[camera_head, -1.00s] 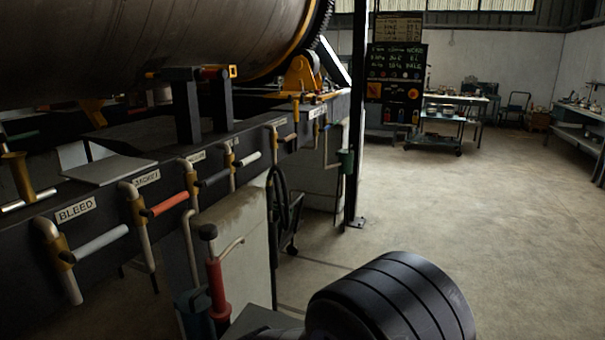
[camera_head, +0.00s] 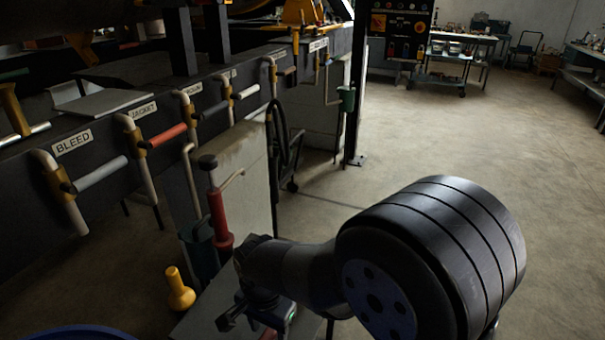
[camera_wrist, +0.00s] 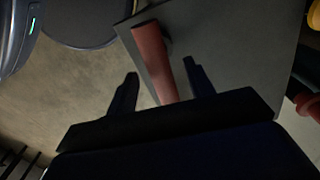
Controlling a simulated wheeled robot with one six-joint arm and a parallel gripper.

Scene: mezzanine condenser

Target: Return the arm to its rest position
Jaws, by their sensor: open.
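My gripper (camera_wrist: 161,82) is open in the wrist view, with its two dark fingers apart. A red cylindrical handle (camera_wrist: 152,55) shows between and beyond the fingers, over the edge of a grey surface. I see no finger closed on it, and the gap in depth is hard to judge. In the head view my arm (camera_head: 300,270) reaches low at the bottom centre, its large dark joint at the right. The gripper end (camera_head: 245,310) is partly cut off there, above the grey top (camera_head: 205,310).
Labelled pipes with a red lever (camera_head: 165,133) and grey levers (camera_head: 100,173) line the dark beam (camera_head: 25,210) at left.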

